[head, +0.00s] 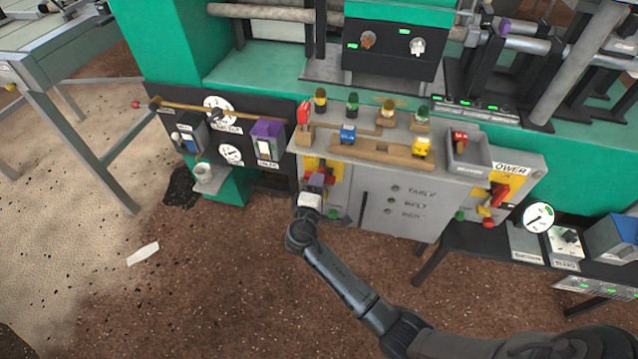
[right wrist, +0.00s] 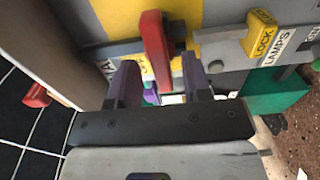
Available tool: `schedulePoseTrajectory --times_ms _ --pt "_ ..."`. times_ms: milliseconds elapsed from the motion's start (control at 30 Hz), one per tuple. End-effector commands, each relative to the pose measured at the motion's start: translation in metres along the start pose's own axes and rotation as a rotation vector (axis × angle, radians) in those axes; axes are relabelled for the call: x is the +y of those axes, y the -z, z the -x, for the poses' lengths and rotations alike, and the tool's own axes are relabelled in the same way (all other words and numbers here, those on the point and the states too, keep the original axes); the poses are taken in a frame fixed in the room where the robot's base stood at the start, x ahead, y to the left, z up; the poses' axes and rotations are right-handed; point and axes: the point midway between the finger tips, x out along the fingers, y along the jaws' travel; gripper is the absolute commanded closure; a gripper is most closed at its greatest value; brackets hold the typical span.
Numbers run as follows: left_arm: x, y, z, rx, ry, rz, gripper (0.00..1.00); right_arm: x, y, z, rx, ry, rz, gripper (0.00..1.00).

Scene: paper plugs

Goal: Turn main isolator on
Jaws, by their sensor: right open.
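The isolator with a red lever (right wrist: 154,50) sits on a yellow and grey panel, beside a partly hidden label (right wrist: 106,70) that seems to begin with "MA". In the head view it is at the left end of the grey control cabinet (head: 372,212), partly covered by my gripper. My right gripper (head: 318,178) is in front of it. In the right wrist view its two dark fingers (right wrist: 158,68) are apart, with the lever between them in the picture. I cannot tell whether they touch it. My left gripper is not in view.
A yellow block marked LOCK (right wrist: 262,33) and a LAMPS label (right wrist: 287,46) are right of the lever. Another red handle (head: 500,193) is at the cabinet's right end, near a POWER sign. Small coloured plugs stand on the cabinet's ledge.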

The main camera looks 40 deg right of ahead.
Motion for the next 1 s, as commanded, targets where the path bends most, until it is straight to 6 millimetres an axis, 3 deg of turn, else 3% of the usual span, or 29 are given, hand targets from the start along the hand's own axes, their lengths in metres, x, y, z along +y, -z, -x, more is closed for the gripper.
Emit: schedulePoseTrajectory --times_ms 200,600,1000 --pt "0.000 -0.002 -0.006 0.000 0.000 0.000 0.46 -0.001 0.000 -0.017 0.001 0.000 0.001 0.55" --pt "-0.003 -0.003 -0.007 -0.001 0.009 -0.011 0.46 0.000 0.000 -0.020 0.000 0.000 0.001 0.55" --pt "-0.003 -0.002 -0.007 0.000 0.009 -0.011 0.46 0.000 0.000 -0.020 0.000 0.000 0.001 0.94"
